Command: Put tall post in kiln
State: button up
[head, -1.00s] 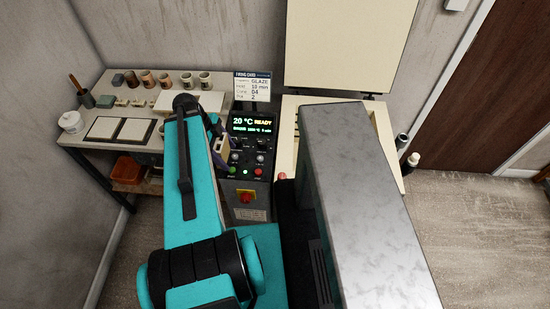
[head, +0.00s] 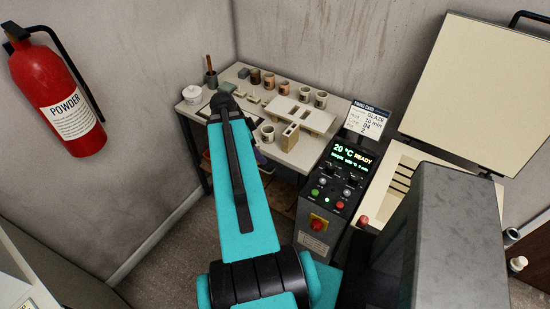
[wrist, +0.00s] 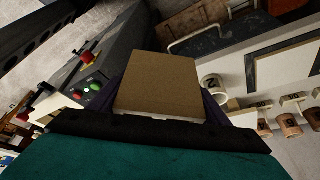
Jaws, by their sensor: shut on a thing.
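The tall post (wrist: 158,82) fills the middle of the wrist view as a tan block, with my gripper (wrist: 163,95) shut on it, a dark purple finger on each side. In the head view my gripper is mostly hidden behind my teal arm; a tan block (head: 290,138) with dark holes shows just right of it and looks like the same post, in front of the worktable. The kiln (head: 405,190) is at the right, its cream lid (head: 470,90) raised and its grooved inner wall visible. My grey arm link hides much of the kiln opening.
The control box (head: 335,185) with a lit display stands between the worktable (head: 240,80) and the kiln. Several cups, small blocks and white slabs (head: 302,116) are on the table. A red fire extinguisher (head: 58,90) hangs on the left wall.

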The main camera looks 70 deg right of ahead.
jog(key=w+a+r+n+t+b, duration=0.2)
jog(key=w+a+n, duration=0.3)
jog(key=w, duration=0.4)
jog(key=w+a+r+n+t+h+b, duration=0.1)
jog(key=w+a+r+n+t, duration=0.1)
jog(key=w+a+n, duration=0.5)
jog(key=w+a+r+n+t+b, duration=0.1)
jog(key=w+a+r+n+b, duration=0.15)
jog(key=w, duration=0.85)
jog(key=w+a+r+n+t+y+b, duration=0.1)
jog(key=w+a+n, duration=0.3)
jog(key=a, duration=0.5)
jog(key=w+a+r+n+t+y+b, duration=0.1)
jog(key=w+a+r+n, duration=0.3)
jog(key=a, duration=0.5)
jog(key=w+a+r+n+t+y+b, duration=0.1)
jog(key=w+a+n, duration=0.4)
jog(key=a, duration=0.5)
jog(key=shift+w+r+y+b, duration=0.35)
jog(key=shift+w+r+y, duration=0.15)
jog(key=shift+w+r, duration=0.35)
jog(key=shift+s+n, duration=0.25)
jog(key=shift+s, duration=0.05)
